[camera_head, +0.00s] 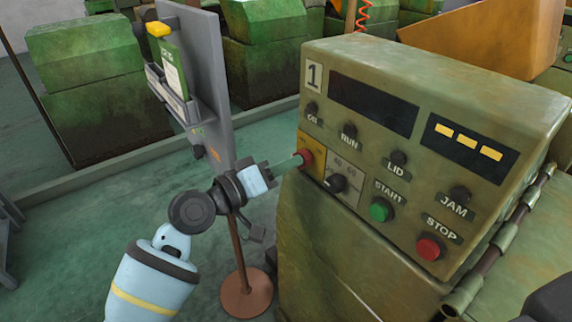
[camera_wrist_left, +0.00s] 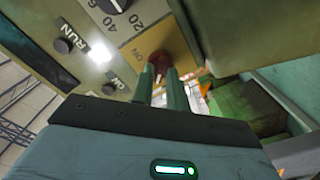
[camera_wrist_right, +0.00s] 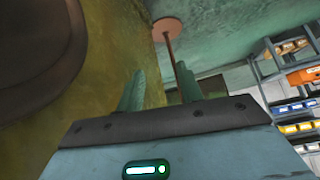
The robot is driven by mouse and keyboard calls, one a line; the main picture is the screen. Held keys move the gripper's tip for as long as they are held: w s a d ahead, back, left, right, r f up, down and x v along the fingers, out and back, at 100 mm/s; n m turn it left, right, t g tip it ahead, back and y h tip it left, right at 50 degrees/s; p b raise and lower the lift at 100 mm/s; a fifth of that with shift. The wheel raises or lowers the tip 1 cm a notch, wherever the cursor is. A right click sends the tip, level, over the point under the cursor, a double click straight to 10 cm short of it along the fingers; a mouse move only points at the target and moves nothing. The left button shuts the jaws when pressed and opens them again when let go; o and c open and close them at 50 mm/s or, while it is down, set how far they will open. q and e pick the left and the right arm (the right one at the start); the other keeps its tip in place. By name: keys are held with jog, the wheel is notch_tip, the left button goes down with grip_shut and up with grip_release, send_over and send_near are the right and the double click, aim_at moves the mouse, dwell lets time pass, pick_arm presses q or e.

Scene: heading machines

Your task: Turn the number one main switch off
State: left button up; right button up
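The number one machine (camera_head: 345,215) carries a "1" label (camera_head: 314,77) at the top left of its panel. Its main switch is a red knob (camera_head: 306,157) on a yellow plate (camera_head: 317,145). My left gripper (camera_head: 294,161) reaches the knob from the left. In the left wrist view its two fingers (camera_wrist_left: 162,85) are close together, with tips at the sides of the red knob (camera_wrist_left: 158,64), partly hiding it. "ON" shows on the plate there. The knob's pointing direction is unclear. My right gripper (camera_wrist_right: 160,90) is open and empty in the right wrist view.
Near the switch are a 40/60 dial (camera_head: 337,183), a green START button (camera_head: 381,209) and a red STOP button (camera_head: 430,248). A grey stand board (camera_head: 213,80) with a round foot (camera_head: 246,293) stands just left. Shelves (camera_wrist_right: 290,85) show in the right wrist view.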

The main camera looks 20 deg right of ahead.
pick_arm(q)
jog(key=shift+o, duration=1.4)
pick_arm(e)
jog(key=shift+w+r, duration=0.15)
jog(key=shift+w, duration=0.15)
pick_arm(q)
jog(key=shift+a, duration=0.1)
jog(key=v, duration=0.7)
jog(key=shift+s+a+b, duration=0.15)
jog(key=shift+a+b, duration=0.15)
pick_arm(e)
jog(key=shift+s+f, duration=0.5)
jog(key=shift+s, duration=0.05)
